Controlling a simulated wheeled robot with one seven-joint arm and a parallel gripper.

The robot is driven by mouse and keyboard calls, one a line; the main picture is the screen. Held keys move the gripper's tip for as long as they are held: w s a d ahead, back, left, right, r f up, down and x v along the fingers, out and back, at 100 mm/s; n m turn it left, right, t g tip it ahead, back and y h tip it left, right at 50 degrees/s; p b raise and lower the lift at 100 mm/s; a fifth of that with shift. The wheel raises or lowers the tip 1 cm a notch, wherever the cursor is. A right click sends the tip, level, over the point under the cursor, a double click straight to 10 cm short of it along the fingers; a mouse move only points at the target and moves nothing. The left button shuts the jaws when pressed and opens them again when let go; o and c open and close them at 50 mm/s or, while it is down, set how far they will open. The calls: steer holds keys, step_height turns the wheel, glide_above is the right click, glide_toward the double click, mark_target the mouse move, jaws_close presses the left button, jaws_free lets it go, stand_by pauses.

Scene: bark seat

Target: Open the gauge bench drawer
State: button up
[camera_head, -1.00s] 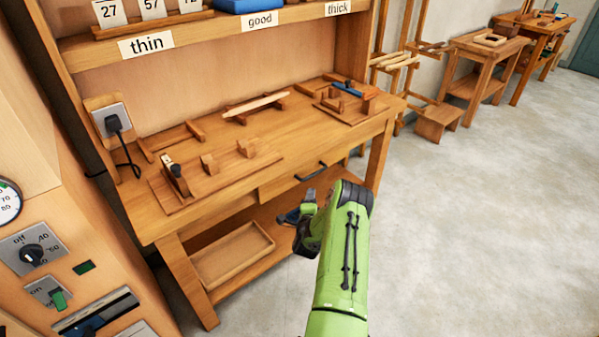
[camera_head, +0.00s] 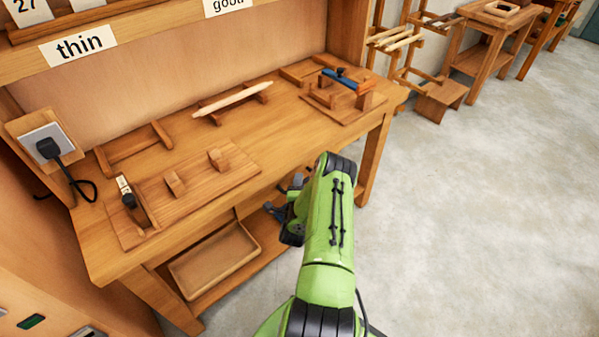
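The gauge bench (camera_head: 225,125) is a wooden workbench with a drawer front (camera_head: 256,201) under its front edge. The drawer looks flush with the bench. My green arm and gripper cover part of its front, and its dark handle is not clearly visible. My gripper (camera_head: 284,196) is in front of the bench, by the right part of the drawer front. Its dark fingers look spread apart, with nothing seen between them. I cannot tell whether a finger touches the drawer or handle.
A wooden tray (camera_head: 213,262) sits on the bench's lower shelf, left of my gripper. Wooden fixtures (camera_head: 180,190) and a pale spindle (camera_head: 232,99) are on the benchtop. A bench leg (camera_head: 374,160) stands right of my arm. The floor (camera_head: 490,210) at right is clear.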

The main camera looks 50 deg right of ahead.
jaws_close()
stand_by(0.5)
